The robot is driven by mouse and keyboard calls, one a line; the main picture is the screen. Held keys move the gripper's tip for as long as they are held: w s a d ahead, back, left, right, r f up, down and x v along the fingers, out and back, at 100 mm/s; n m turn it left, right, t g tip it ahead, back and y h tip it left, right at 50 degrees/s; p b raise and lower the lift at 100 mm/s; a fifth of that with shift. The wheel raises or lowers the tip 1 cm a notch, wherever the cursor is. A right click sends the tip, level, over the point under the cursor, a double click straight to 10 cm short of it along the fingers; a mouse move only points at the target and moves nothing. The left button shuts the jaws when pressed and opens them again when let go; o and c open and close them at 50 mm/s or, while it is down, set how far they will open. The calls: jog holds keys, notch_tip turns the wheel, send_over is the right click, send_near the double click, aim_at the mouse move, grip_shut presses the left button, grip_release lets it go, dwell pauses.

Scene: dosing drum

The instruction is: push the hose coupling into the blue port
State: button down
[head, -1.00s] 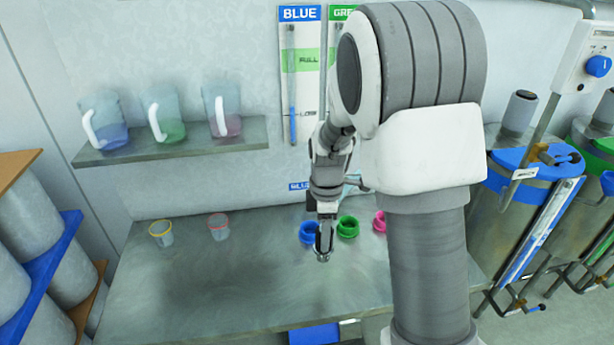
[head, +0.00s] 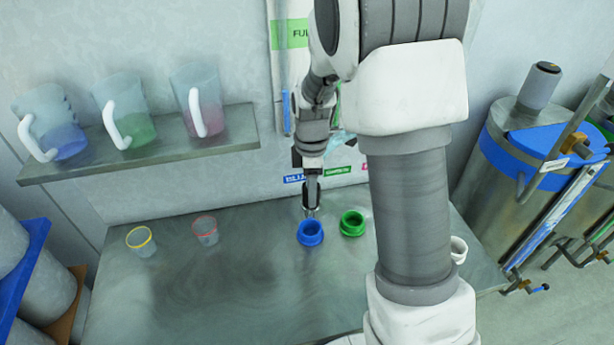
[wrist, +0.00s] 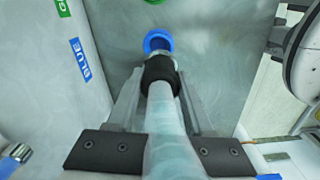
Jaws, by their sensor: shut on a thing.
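My gripper (head: 312,208) points down at the back edge of the blue port (head: 310,233), a blue ring on the bench. In the wrist view my gripper (wrist: 160,82) is shut on the hose coupling (wrist: 161,70), a black collar with a pale metallic end. The pale translucent hose (wrist: 170,145) runs from it towards the camera. The coupling's end overlaps the near side of the blue port (wrist: 157,41) in the wrist view. I cannot tell whether it touches or is inside. The coupling is not clear in the head view.
A green port (head: 352,223) stands just right of the blue one. Two small cups, yellow-rimmed (head: 141,241) and red-rimmed (head: 205,230), stand on the left of the bench. A shelf (head: 150,150) holds jugs above. The bench (head: 230,300) is clear at front.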

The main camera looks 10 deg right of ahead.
aim_at(310, 213)
jog(key=shift+w, duration=0.2)
jog(key=shift+f+b, duration=1.6)
jog(key=shift+f, duration=0.75)
jog(key=shift+f+b, duration=0.45)
jog(key=shift+b, duration=0.05)
jog(key=shift+f+b, duration=0.5)
jog(key=shift+f, duration=0.05)
jog(key=shift+f, duration=0.1)
jog(key=shift+f+b, duration=0.85)
jog(key=shift+f, duration=0.15)
jog(key=shift+c, duration=1)
grip_release()
